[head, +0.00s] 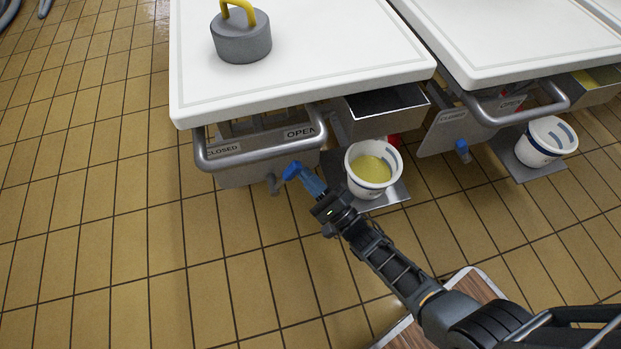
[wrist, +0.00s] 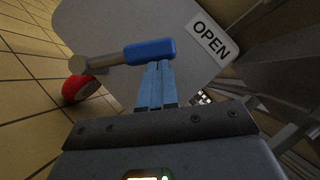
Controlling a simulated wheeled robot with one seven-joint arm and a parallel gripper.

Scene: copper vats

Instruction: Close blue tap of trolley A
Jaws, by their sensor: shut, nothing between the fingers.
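The blue tap handle (head: 291,170) is under the front edge of the nearer trolley (head: 300,92), below its OPEN label. No letter A is readable. My gripper (head: 312,183) is just right of the handle in the head view. In the wrist view the fingertips (wrist: 156,68) are together, empty, and at the handle's lower edge; I cannot tell whether they touch it.
A white bucket (head: 347,168) with yellow contents stands on a metal shelf (head: 394,196) right beside my gripper. A metal rail (head: 262,143) runs above the tap. A second trolley (head: 530,45) with its own blue tap (head: 462,148) and bucket (head: 530,152) is at right. Tiled floor at left is clear.

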